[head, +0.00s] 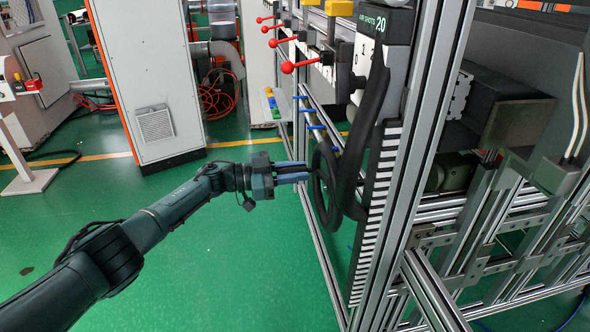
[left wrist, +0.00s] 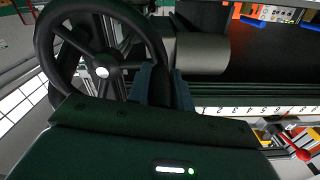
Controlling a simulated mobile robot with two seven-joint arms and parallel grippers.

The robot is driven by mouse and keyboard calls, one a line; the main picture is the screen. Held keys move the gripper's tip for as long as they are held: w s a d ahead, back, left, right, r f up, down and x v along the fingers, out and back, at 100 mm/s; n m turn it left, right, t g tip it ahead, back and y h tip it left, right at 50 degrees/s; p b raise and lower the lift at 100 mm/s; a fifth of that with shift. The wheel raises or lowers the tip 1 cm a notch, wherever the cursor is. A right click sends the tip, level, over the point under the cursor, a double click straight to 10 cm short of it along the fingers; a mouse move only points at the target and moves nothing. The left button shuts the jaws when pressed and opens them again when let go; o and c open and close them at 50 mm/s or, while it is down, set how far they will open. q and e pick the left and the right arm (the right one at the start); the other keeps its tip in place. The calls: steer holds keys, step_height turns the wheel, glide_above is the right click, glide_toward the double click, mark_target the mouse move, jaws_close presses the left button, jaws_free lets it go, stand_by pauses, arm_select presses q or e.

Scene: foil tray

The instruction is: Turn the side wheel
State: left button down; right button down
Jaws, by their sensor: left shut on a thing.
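The side wheel (head: 319,204) is a black ring standing upright on the left side of the metal frame. In the left wrist view the wheel (left wrist: 42,45) fills the upper left, with black spokes and a pale hub. My left gripper (head: 307,173) reaches in from the left, level with the wheel, and is shut on its rim. In the left wrist view the blue-grey fingers of my left gripper (left wrist: 165,88) sit at the right side of the rim. The fingers hide the gripped stretch of rim. My right gripper is out of view.
An aluminium frame (head: 418,150) rises right beside the wheel, with a black curved part (head: 370,115) and a striped scale close by. Red-knobbed levers (head: 287,67) stick out above. A white cabinet (head: 150,80) stands behind. The green floor (head: 240,270) on the left is clear.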

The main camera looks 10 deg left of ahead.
arm_select(q)
steer(key=shift+f, duration=0.2)
stand_by(0.3)
steer(key=c, duration=1.3)
jaws_free()
steer(key=shift+o, duration=0.2)
steer(key=v, duration=1.3)
steer(key=shift+a+r, duration=0.1)
